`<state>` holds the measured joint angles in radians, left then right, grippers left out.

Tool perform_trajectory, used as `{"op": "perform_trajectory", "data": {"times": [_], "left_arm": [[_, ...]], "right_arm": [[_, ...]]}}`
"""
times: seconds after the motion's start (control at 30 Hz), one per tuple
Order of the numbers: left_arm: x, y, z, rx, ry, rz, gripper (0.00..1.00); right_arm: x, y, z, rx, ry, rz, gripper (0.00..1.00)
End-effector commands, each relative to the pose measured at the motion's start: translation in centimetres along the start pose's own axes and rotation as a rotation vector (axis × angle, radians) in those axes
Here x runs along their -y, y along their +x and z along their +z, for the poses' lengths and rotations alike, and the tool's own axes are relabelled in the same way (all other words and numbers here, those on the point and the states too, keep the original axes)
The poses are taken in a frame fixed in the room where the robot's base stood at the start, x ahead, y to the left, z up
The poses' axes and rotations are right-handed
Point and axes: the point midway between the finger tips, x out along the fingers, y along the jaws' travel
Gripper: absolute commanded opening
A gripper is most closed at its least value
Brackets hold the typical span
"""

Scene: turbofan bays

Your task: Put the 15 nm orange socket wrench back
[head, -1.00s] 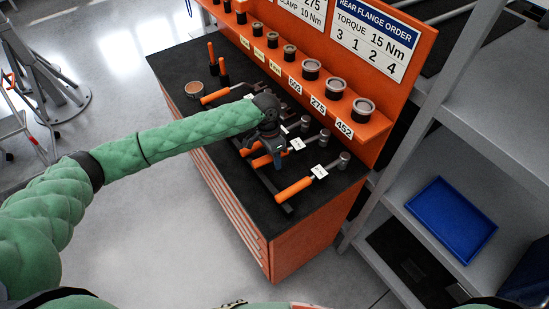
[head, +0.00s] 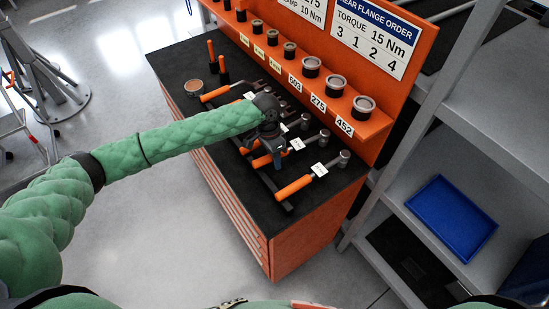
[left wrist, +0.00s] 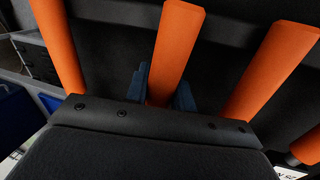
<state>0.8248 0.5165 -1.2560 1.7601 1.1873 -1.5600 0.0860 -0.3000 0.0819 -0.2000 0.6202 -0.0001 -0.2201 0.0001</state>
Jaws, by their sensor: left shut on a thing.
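Several socket wrenches with orange handles and white tags lie side by side on the black top of the orange tool bench (head: 180,62). My left gripper (head: 273,150) is over the middle of this row, its blue-grey fingers low among the wrenches. In the left wrist view, the fingers (left wrist: 162,92) are on either side of an orange wrench handle (left wrist: 175,45), shut on it. Other orange handles lie to the left (left wrist: 60,45) and right (left wrist: 270,70). The tag values are too small to read. The gripper and arm partly hide the held wrench. My right gripper is not in view.
An orange rack (head: 395,128) with sockets and number tags stands along the bench's back, below a torque sign (head: 375,38). The nearest wrench (head: 293,187) lies by the bench's front end. A grey shelf with a blue tray (head: 452,218) stands at the right.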

Motion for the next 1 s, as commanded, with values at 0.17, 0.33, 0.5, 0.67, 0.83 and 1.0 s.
{"op": "perform_trajectory", "data": {"times": [0.17, 0.33, 0.5, 0.67, 0.83, 1.0], "left_arm": [[0.0, 0.2, 0.0, -0.001, 0.0, 0.0, 0.0], [0.1, 0.4, 0.0, -0.001, 0.0, 0.0, 0.0], [0.1, 0.6, 0.0, -0.001, 0.0, 0.0, 0.0], [0.2, 0.7, 0.0, -0.001, 0.0, 0.0, 0.0], [0.2, 1.0, 0.0, 0.0, 0.0, 0.0, 0.0], [0.3, 1.1, 0.0, 0.001, 0.0, 0.0, 0.36]], "right_arm": [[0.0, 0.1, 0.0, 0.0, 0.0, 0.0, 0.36], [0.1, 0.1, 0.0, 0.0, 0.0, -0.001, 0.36], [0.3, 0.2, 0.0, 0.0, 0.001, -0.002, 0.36], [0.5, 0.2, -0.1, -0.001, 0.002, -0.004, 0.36], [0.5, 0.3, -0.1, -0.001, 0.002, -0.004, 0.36], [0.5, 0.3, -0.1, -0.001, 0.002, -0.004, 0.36]]}}
